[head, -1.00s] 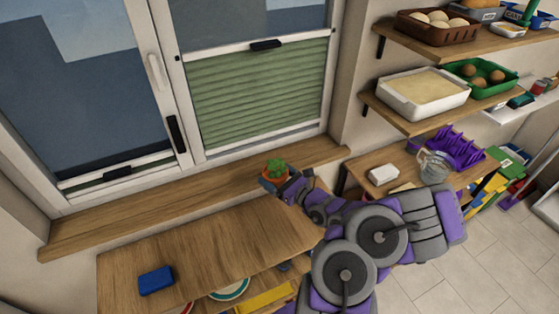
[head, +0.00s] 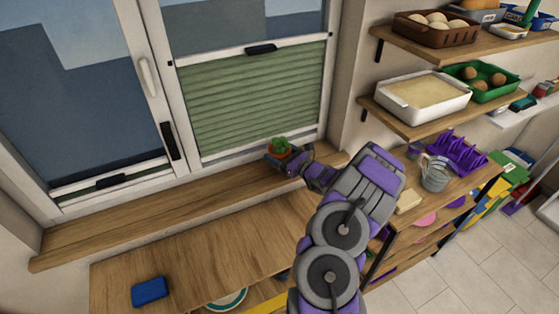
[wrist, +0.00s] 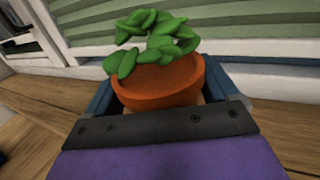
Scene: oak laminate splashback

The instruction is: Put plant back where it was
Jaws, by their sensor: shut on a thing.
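The plant (head: 280,143) is a small green succulent in an orange pot. It is in my gripper (head: 281,157) at the right part of the wooden windowsill (head: 160,203), close to the window with the green blind. In the wrist view the plant (wrist: 155,40) leans a little, its orange pot (wrist: 160,84) between the two blue fingers of my gripper (wrist: 165,88). My gripper is shut on the pot. The pot's base is hidden, so I cannot tell whether it touches the sill.
A wooden counter (head: 200,255) in front of the sill holds a blue block (head: 149,291). The window frame stands right behind the plant. At right, shelves (head: 440,118) hold trays, and a lower one has a glass jug (head: 434,176) and a purple rack (head: 458,152). Most of the sill is clear.

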